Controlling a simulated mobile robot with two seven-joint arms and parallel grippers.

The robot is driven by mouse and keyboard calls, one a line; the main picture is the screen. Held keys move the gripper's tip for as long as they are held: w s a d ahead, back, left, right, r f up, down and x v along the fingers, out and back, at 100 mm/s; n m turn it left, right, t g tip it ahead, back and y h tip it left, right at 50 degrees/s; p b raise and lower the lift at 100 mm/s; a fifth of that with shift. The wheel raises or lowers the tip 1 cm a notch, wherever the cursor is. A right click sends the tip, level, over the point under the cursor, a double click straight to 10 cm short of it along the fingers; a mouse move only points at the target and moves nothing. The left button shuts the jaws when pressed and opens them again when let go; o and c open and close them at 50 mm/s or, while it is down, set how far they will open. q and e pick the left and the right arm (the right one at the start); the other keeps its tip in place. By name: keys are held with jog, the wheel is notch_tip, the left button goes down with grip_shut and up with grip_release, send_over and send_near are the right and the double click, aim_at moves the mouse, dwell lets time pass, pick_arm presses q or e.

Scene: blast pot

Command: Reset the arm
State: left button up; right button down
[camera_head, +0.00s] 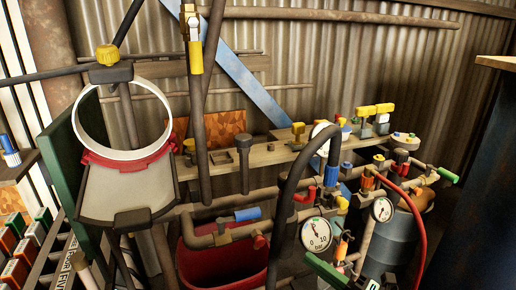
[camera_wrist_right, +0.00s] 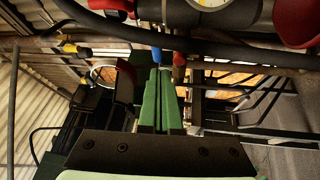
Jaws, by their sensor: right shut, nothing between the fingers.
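My right gripper (camera_head: 318,266) shows at the bottom edge of the head view, right of centre, as a green finger shape low in front of the pipework. In the right wrist view its two green fingers (camera_wrist_right: 160,84) lie side by side, shut and empty. The black gripper body (camera_wrist_right: 155,152) fills the bottom of that view. Most of my right arm is out of the head view. My left gripper is not in view.
Pipes with valves and a round pressure gauge (camera_head: 316,234) stand close to my right gripper. A red tub (camera_head: 215,268) is left of it, and a blue-grey drum (camera_head: 392,248) is right. A black hose (camera_head: 283,190) arches nearby. In the wrist view, a dark hose (camera_wrist_right: 225,50) crosses beyond the fingers.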

jog(key=s+d+f+m+g+h+p, duration=0.1)
jog(key=s+f+m+g+h+p, duration=0.1)
jog(key=s+f+m+h, duration=0.4)
jog(key=s+d+f+m+g+h+p, duration=0.2)
jog(key=s+f+m+h+p, duration=0.2)
jog(key=s+f+m, duration=1)
jog(key=f+m+h, duration=0.1)
jog(key=m+h, duration=0.1)
jog(key=m, duration=0.2)
jog(key=shift+f+g, duration=0.2)
jog(key=shift+g, duration=0.1)
jog(key=shift+w, duration=0.1)
